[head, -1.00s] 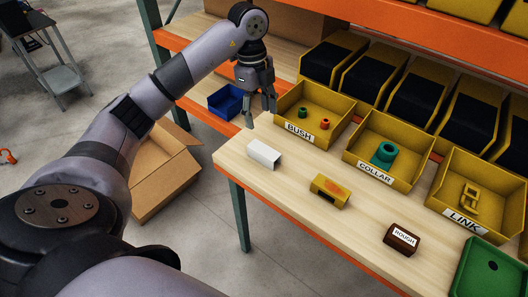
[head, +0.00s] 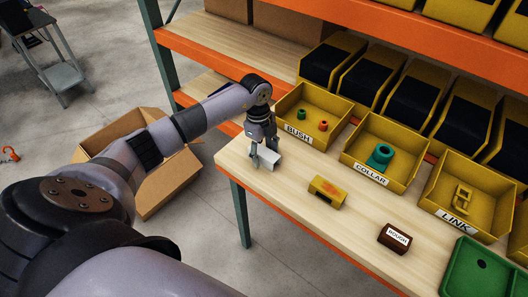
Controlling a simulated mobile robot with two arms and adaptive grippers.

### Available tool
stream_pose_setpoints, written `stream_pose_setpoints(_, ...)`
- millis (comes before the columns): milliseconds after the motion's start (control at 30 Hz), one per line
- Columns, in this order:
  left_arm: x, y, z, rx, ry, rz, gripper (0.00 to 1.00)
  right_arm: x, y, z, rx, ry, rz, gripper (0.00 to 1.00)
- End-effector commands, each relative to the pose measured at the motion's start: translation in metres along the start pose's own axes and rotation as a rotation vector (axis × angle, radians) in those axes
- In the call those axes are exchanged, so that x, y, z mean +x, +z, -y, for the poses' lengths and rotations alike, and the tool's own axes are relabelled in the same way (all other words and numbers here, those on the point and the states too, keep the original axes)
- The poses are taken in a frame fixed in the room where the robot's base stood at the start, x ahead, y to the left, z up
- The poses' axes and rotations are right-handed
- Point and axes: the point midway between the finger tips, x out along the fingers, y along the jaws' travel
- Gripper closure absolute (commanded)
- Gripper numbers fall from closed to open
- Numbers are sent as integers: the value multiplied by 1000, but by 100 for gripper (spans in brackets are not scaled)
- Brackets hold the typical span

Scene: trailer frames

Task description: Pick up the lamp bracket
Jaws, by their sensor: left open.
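A small white angular piece (head: 269,161), which looks like the lamp bracket, lies near the left end of the wooden bench. My left gripper (head: 263,151) is right at it from above and behind, fingers pointing down. The fingers are apart and partly hide the piece; I cannot tell whether they touch it. My right gripper is not in view.
A yellow block (head: 327,191) and a brown block labelled ROUGH (head: 393,239) lie further right on the bench (head: 290,195). Yellow bins labelled BUSH (head: 299,135), COLLAR (head: 369,174) and LINK (head: 455,219) stand behind. A green tray (head: 470,280) sits lower right.

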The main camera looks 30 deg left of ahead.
Motion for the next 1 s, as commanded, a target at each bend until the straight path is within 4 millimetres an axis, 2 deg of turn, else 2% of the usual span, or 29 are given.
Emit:
stream_pose_setpoints(267, 4, 0, 0, 0, -1, 1, 43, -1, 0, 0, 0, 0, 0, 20)
stream_pose_setpoints(1000, 3, 0, 0, 0, -2, 1, 93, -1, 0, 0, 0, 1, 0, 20)
